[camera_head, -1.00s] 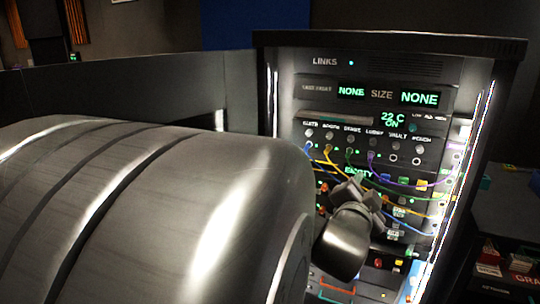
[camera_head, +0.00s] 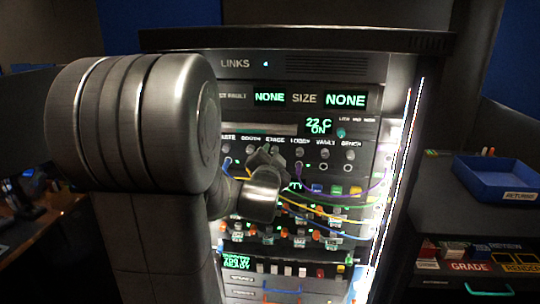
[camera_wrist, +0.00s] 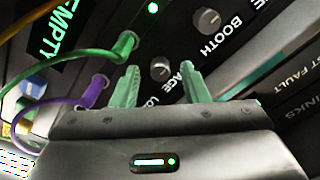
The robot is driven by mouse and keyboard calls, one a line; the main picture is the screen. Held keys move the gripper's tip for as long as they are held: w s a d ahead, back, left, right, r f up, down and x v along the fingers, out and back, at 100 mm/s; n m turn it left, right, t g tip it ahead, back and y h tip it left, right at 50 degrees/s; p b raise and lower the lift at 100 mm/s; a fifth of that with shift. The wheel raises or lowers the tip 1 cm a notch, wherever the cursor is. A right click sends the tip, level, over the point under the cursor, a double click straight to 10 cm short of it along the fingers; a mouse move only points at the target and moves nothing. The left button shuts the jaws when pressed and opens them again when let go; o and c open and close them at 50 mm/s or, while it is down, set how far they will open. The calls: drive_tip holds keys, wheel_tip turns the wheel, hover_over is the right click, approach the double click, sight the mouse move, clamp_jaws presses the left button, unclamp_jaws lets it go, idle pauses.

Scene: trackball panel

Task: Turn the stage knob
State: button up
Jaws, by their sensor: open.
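The stage knob (camera_wrist: 160,68) is a small dark round knob with a pale mark, on the black panel (camera_wrist: 250,75) in the wrist view. The partly covered label beside it reads "AGE". My gripper (camera_wrist: 160,72) is open, with one green finger on each side of the knob in that view. I cannot tell whether either finger touches it. In the head view my gripper (camera_head: 265,158) is at the knob row, below the STAGE label (camera_head: 275,139), and hides the stage knob there.
The booth knob (camera_wrist: 207,20) is close by. A green cable (camera_wrist: 85,52) and a purple cable (camera_wrist: 75,104) plug in beside the knobs. More cables cross the panel below. A blue tray (camera_head: 497,196) stands on the right-hand surface.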

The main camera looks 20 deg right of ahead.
clamp_jaws()
drive_tip(key=shift+f+n+b, duration=0.1)
drive_tip(key=shift+n+b, duration=0.3)
drive_tip(key=shift+b, duration=0.1)
drive_tip(key=n+b, duration=0.2)
drive_tip(key=shift+d+f+n+b, duration=0.1)
drive_tip(key=shift+n+b, duration=0.3)
drive_tip(key=n+b, duration=0.2)
drive_tip(key=n, duration=0.7)
drive_tip(key=shift+n+b, duration=0.4)
drive_tip(key=shift+d+r+n, duration=0.1)
drive_tip(key=shift+r+n, duration=0.1)
drive_tip(key=shift+n, duration=2.1)
